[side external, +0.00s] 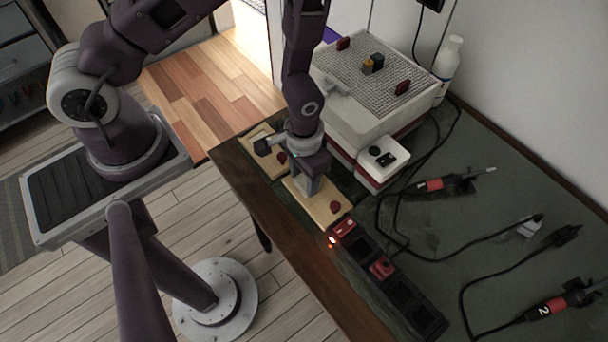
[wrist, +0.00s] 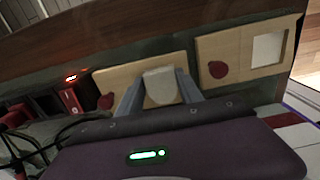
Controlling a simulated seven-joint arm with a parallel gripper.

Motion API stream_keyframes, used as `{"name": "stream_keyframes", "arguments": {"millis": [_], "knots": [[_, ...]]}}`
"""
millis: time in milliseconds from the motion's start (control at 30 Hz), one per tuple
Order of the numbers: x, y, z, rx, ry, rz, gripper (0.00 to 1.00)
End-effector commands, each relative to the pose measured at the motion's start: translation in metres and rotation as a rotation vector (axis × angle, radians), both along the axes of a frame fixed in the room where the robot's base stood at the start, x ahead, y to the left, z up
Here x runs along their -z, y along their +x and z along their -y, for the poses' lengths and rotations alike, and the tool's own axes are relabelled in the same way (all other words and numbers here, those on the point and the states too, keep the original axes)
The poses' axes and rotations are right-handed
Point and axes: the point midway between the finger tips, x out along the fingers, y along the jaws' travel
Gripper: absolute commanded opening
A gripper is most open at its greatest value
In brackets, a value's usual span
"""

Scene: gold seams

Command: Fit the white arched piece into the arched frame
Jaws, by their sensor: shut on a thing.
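My gripper (side external: 311,188) is down over the nearer wooden board (side external: 327,216). In the wrist view my gripper (wrist: 160,82) is shut on the white arched piece (wrist: 161,90), with a finger on each side of it. The piece is over the same pale wooden board (wrist: 118,75), which carries a dark red knob (wrist: 107,101). The arched frame cannot be made out; the piece and fingers cover that part of the board. Whether the piece is in contact with the board or just above it, I cannot tell.
A second board (wrist: 240,45) with a red knob (wrist: 217,69) and a whitish four-sided patch (wrist: 268,48) lies beside it. A white box (side external: 370,85), cables and tools occupy the table behind and right.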

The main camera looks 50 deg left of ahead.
Motion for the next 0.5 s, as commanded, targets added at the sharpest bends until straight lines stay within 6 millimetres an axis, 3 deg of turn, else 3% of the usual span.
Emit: {"name": "stream_keyframes", "arguments": {"millis": [467, 500], "knots": [[0.0043, 0.0002, 0.0001, 0.0, 0.0, 0.001, 0.0], [0.0043, 0.0002, 0.0001, 0.0, 0.0, 0.001, 0.47]]}}
